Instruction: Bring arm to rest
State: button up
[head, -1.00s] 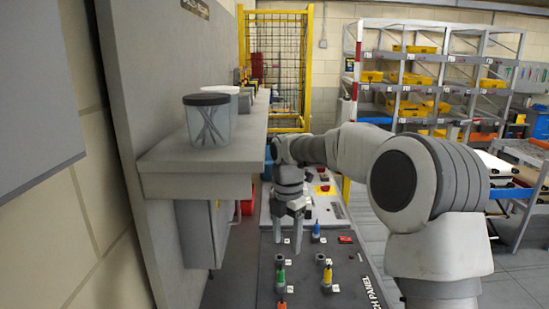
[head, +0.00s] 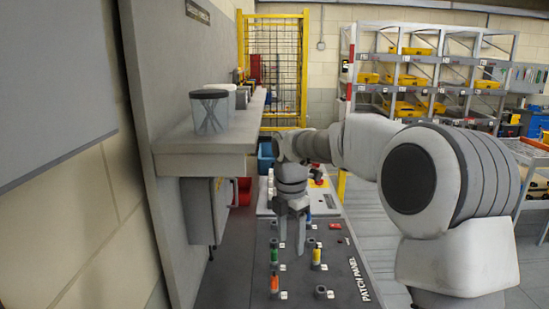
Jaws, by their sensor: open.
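My gripper (head: 291,233) hangs fingers down over the dark patch panel (head: 345,292) in the head view. Its two fingers are apart and nothing shows between them. My arm reaches in from the right. A green plug (head: 274,254), an orange plug (head: 275,283) and a yellow plug (head: 317,255) stand upright on the panel near the gripper. A blue plug (head: 308,216) is partly hidden behind the gripper. Whether the fingertips touch the panel cannot be told.
A grey shelf (head: 205,146) with a lidded clear jar (head: 210,112) juts out at the left. A rack with yellow bins (head: 405,81) and a yellow mesh cage (head: 277,65) stand at the back. Open floor lies right of the panel.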

jog(key=s+d+r+m+t, duration=0.1)
jog(key=s+d+r+m, duration=0.2)
jog(key=s+r+m, duration=0.35)
jog(key=s+d+m+t, duration=0.2)
jog(key=s+d+m, duration=0.1)
jog(key=s+m, duration=0.6)
jog(key=s+d+f+m+t, duration=0.1)
jog(key=s+d+m, duration=0.3)
jog(key=s+m, duration=0.6)
jog(key=s+t, duration=0.1)
jog(key=s, duration=0.1)
jog(key=shift+s+f, duration=0.25)
jog(key=shift+s, duration=0.15)
